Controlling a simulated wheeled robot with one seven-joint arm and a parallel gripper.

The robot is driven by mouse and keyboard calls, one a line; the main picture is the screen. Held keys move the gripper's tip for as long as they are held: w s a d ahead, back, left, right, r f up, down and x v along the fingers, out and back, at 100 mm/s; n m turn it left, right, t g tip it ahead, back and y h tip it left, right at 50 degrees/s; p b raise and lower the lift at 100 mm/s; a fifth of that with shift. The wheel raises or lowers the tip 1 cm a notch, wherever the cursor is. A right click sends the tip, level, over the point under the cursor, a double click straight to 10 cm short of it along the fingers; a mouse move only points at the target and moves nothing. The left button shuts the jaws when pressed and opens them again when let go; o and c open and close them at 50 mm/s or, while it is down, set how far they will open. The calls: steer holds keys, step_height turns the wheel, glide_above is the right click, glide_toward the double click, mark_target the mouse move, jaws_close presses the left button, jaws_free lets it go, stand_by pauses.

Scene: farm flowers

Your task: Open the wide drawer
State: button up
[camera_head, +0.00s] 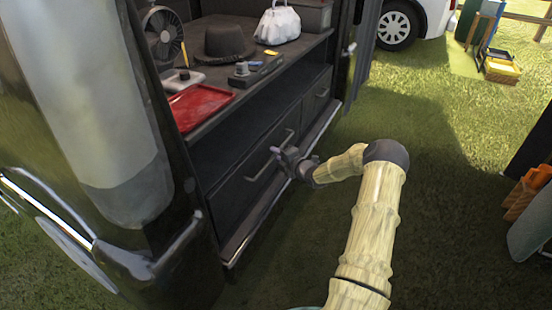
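The wide drawer (240,188) is the dark, long front low in the open back of a dark vehicle. It looks closed, with its front flush with the cabinet. Its metal bar handle (262,168) runs slantwise along the front. My gripper (290,162) is at the right end of this handle, very close to it or touching it. The fingers are small and dark against the dark front, so I cannot tell whether they are open or closed on the bar.
A narrower drawer (316,95) is to the right. An open shelf lies above the drawers. The top holds a red tray (199,104), a hat (226,42), a fan (164,36) and a white bag (278,24). An open door (95,110) stands at left. Grass in front is clear.

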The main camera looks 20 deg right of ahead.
steer(key=shift+w, duration=0.3)
jaws_close()
steer(key=shift+s, duration=0.1)
